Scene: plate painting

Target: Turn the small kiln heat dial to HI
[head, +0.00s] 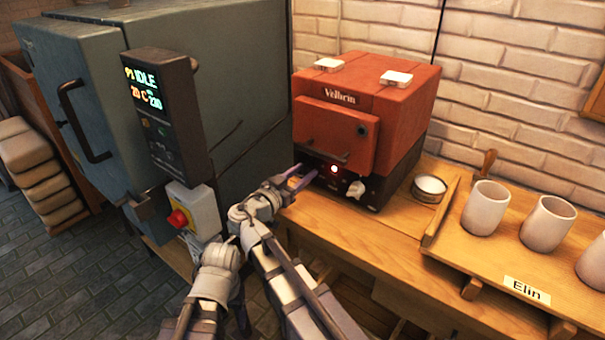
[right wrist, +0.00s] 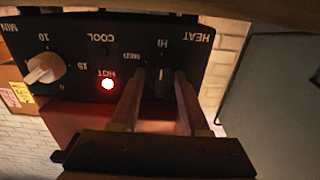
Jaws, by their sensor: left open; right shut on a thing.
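The small red kiln (head: 335,120) stands on the wooden bench with a black control panel below its door. In the right wrist view the panel appears upside down, and the dark heat dial (right wrist: 163,82) sits between my right fingers.
A white timer knob (right wrist: 45,68) and lit red HOT lamp (right wrist: 107,84) are beside the dial. The large grey kiln (head: 230,80) with its control box (head: 165,115) stands left. A round tin (head: 429,188) and white cups (head: 485,208) are on the right.

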